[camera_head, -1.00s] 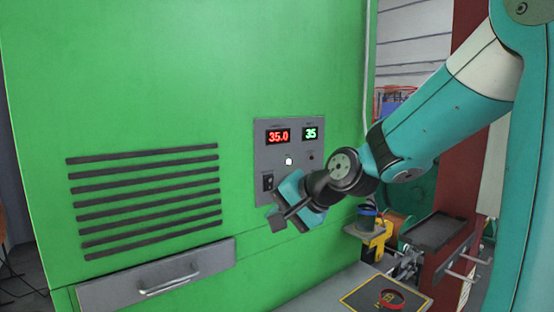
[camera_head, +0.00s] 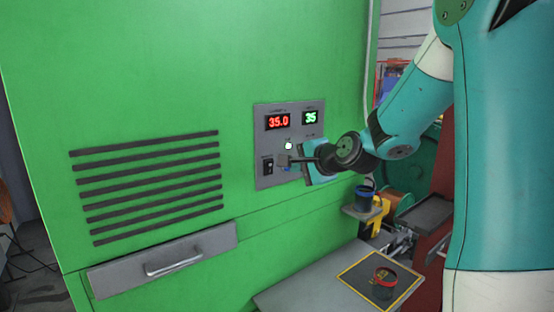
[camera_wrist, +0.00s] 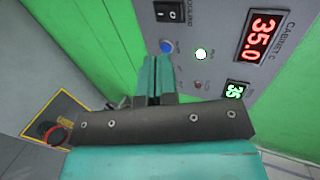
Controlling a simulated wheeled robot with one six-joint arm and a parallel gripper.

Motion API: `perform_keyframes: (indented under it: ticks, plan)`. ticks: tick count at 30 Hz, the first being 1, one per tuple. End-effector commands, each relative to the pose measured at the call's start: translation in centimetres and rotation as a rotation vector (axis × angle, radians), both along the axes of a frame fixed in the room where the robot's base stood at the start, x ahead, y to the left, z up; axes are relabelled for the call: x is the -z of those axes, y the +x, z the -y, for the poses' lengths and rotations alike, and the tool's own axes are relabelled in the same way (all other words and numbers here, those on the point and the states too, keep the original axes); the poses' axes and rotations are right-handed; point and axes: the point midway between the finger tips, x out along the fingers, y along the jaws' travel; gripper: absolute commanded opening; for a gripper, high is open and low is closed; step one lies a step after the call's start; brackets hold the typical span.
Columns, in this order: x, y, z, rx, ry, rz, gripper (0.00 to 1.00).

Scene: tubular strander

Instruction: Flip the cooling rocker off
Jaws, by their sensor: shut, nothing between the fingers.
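The cooling rocker (camera_head: 268,166) is a small black switch at the lower left of the grey control panel (camera_head: 262,126). My gripper (camera_head: 284,161) is in front of the panel, just right of the rocker. In the wrist view its teal fingers (camera_wrist: 155,66) are together and empty, below a blue button (camera_wrist: 167,46). Contact with the panel cannot be told.
The panel has a red 35.0 display (camera_head: 278,121), a green 35 display (camera_head: 310,118) and a lit white lamp (camera_head: 288,146). A slotted vent (camera_head: 148,185) and a drawer handle (camera_head: 173,264) are left.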

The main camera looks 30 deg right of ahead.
Motion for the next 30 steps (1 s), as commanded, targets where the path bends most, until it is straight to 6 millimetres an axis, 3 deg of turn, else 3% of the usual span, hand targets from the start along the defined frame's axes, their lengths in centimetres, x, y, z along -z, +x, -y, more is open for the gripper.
perform_keyframes:
  ticks: [7,12,18,30]
  plan:
    - [1.9,4.8,-0.3,-0.003,0.002,-0.004,0.00]
    - [1.4,7.3,-0.3,-0.001,0.000,-0.001,0.00]
    - [1.5,8.6,-0.3,-0.001,0.000,-0.001,0.00]
    - [1.4,8.7,0.0,0.004,-0.001,-0.005,0.00]
